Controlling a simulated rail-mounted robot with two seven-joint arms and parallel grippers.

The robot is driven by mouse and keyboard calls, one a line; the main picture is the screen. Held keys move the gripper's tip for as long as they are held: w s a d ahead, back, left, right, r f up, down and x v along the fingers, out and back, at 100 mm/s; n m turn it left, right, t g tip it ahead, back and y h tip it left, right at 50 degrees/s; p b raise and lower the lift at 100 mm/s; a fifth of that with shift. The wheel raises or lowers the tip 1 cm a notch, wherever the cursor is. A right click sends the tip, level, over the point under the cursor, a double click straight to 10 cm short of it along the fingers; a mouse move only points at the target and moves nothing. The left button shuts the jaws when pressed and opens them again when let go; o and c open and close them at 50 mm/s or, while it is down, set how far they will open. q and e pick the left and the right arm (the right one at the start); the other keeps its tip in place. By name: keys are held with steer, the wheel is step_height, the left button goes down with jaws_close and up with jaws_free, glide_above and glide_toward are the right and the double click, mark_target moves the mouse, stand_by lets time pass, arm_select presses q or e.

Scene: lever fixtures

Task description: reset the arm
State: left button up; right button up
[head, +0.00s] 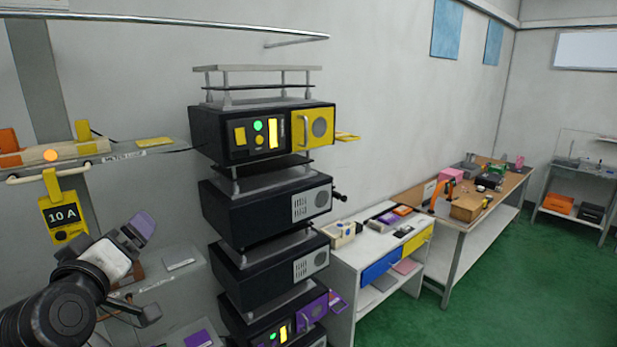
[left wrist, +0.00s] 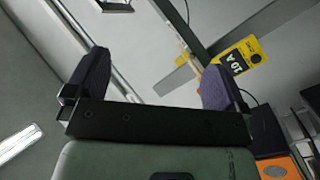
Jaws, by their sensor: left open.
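My left gripper (head: 148,268) is at the lower left of the head view, in front of grey shelving. Its purple-padded fingers are spread apart with nothing between them. The left wrist view also shows my left gripper (left wrist: 155,75) open and empty, with a pale wall and metal rails beyond. My right gripper is in neither view.
A stack of black units (head: 262,215) stands right of the gripper. A shelf (head: 150,150) lies above it. A white cabinet (head: 345,262) and a workbench (head: 455,228) stand farther right. The green floor (head: 510,290) is open at right.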

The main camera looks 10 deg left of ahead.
arm_select(q)
steer(key=s+d+f+m+g+h+p, duration=0.3)
steer(key=d+f+m, duration=0.2)
steer(key=d+f, duration=0.45)
steer(key=s+d+f+m+g+h+p, duration=0.25)
steer(key=d+f+m, duration=0.35)
steer(key=f, duration=0.6)
steer(key=s+d+f+g+p, duration=0.1)
steer(key=s+f+g, duration=0.3)
steer(key=s+f, duration=0.5)
steer(key=s+d+f+m+g+h+p, duration=0.1)
steer(key=s+d+f+g+p, duration=0.1)
steer(key=s+f, duration=0.7)
steer(key=s+g+p, duration=0.1)
steer(key=s, duration=0.4)
steer(key=shift+m+g+p, duration=0.3)
steer(key=shift+g, duration=0.05)
